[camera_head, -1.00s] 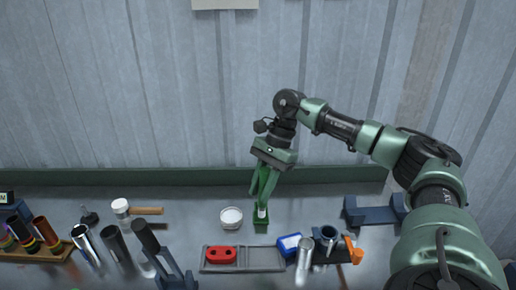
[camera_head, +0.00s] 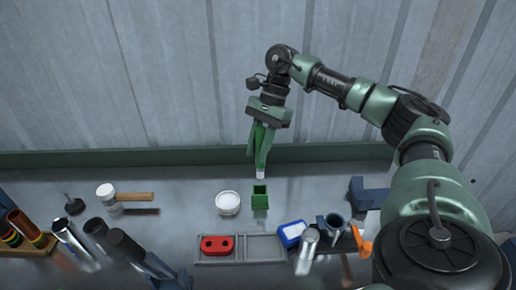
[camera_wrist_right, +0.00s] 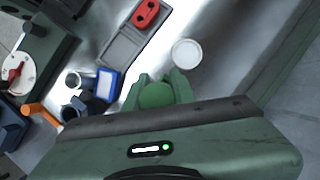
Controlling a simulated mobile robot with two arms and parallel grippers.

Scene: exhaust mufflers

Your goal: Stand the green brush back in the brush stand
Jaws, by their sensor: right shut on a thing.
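My right gripper (camera_head: 260,158) points down, shut on the green brush (camera_head: 260,170), whose pale tip hangs below the fingers. The brush is roughly upright, and most of it is hidden by the green fingers. Its round green end (camera_wrist_right: 155,95) shows between the fingers in the wrist view. The brush stand (camera_head: 260,197), a small green square cup, stands on the bench. In the head view the brush tip appears just above the stand's open top with a small gap. My left gripper is not in view.
A white bowl (camera_head: 228,203) stands close left of the stand. A grey tray (camera_head: 262,249) with a red part (camera_head: 216,245) lies in front. A blue-and-white box (camera_head: 292,233) and metal tubes stand front right. A mallet (camera_head: 125,195) lies left. The bench behind the stand is clear.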

